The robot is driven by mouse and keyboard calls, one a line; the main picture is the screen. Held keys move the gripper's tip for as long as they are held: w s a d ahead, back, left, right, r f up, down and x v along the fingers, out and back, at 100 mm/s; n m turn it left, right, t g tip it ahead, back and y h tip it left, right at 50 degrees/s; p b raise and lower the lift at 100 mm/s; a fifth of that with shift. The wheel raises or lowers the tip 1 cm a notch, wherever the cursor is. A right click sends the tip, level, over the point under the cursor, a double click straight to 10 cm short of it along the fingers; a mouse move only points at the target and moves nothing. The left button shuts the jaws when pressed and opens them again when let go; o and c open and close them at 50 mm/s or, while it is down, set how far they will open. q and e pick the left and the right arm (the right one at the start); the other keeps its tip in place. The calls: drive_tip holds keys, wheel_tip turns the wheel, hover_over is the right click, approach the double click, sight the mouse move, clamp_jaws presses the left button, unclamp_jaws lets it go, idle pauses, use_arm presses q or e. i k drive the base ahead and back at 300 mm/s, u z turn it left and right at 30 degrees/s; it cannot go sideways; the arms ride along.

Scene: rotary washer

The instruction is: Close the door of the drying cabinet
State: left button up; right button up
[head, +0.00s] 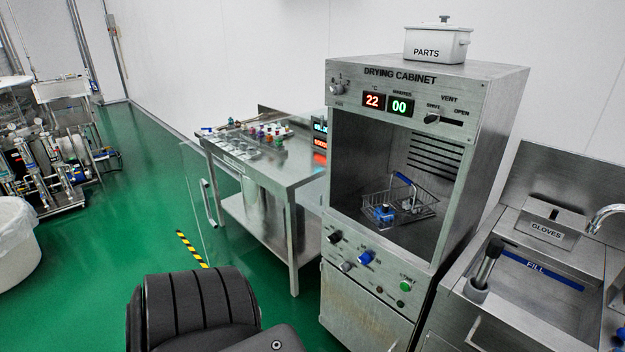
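The drying cabinet (487,125) stands right of centre, with its chamber open to the front. Its clear glass door (226,215) stands wide open, swung out to the left of the chamber. A pale vertical handle (208,203) is near the door's far-left edge. Inside the chamber a wire basket (425,208) with a blue grip holds small parts, some of them blue. The basket lies within the chamber. A dark ridged part of my own body fills the bottom centre. Neither of my grippers shows in the head view.
A steel table (268,178) with small parts stands behind the glass door. A sink counter (520,315) adjoins the right side. A white PARTS pot (437,43) sits on the cabinet.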

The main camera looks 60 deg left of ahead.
sight(204, 184)
drive_tip(key=z, duration=2.15)
drive_tip(key=k, duration=3)
drive_tip(key=u, duration=2.1)
drive_tip(key=i, duration=1)
drive_tip(key=u, duration=0.05)
